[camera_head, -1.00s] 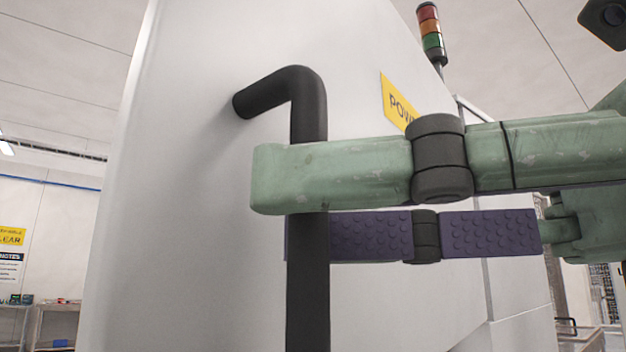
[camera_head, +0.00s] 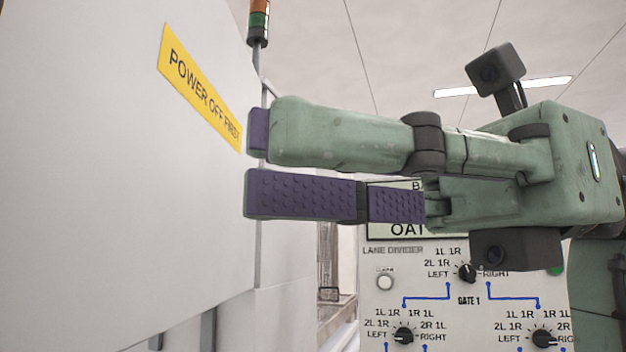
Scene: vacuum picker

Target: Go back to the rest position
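My gripper (camera_head: 262,162) is in the middle of the head view, pointing left, with green fingers and purple studded pads. The lower finger's pad face shows in full, and the fingers stand apart with nothing between them. The white machine cabinet (camera_head: 90,220) fills the left side, with a yellow "POWER OFF FIRST" label (camera_head: 199,86). The fingertips overlap its right edge in the picture; I cannot tell how far they are from it. The black bar handle is out of view.
A lane divider panel (camera_head: 385,262) with several black knobs stands below and behind my gripper. A signal light (camera_head: 259,24) rises behind the cabinet. A narrow gap with a railing (camera_head: 328,294) shows between cabinet and panel.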

